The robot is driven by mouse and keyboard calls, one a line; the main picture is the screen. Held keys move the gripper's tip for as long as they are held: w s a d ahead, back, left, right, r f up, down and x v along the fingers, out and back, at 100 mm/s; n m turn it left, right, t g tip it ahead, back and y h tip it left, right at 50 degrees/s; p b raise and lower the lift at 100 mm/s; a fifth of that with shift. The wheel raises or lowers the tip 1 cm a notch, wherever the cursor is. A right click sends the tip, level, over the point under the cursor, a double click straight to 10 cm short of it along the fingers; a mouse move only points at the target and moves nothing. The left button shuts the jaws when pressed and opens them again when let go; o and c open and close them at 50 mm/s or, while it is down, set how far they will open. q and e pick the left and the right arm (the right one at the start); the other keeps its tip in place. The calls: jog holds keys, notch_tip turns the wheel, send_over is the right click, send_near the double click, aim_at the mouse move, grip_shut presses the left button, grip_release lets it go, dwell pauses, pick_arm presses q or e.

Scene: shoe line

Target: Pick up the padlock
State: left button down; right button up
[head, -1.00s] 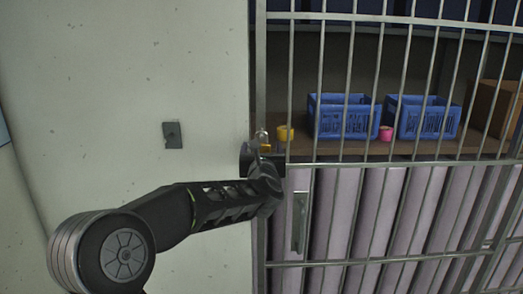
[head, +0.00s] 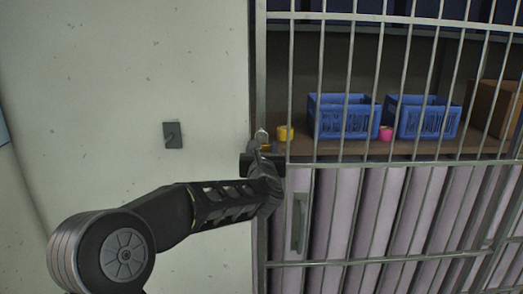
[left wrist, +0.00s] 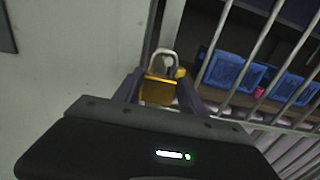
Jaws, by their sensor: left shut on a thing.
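The padlock (left wrist: 157,90) has a brass body and a silver shackle, and it shows in the left wrist view between the fingers of my left gripper (left wrist: 160,94). In the head view the padlock (head: 262,138) shows only in part, at the left edge of the barred gate (head: 288,90). My left gripper (head: 263,152) hides most of its body there. The gripper is shut on the padlock, with the shackle pointing up. I cannot tell whether the shackle is still around anything on the gate. My right gripper is not in view.
Behind the bars, a shelf (head: 410,150) holds two blue crates (head: 342,118), a yellow roll (head: 285,133) and a pink roll (head: 386,133). A gate handle (head: 299,222) is below right of the gripper. A grey wall plate with a hook (head: 172,135) is on the pale wall to the left.

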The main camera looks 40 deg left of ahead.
pick_arm(q)
jog(key=shift+r, duration=0.15)
jog(key=shift+s+d+r+b, duration=0.2)
jog(key=shift+r+b, duration=0.35)
jog(key=shift+r, duration=0.05)
jog(key=b+v, duration=0.4)
jog(key=v, duration=1.3)
jog(key=shift+s+d+b, duration=0.15)
jog(key=shift+s+b, duration=0.05)
jog(key=shift+b, duration=0.1)
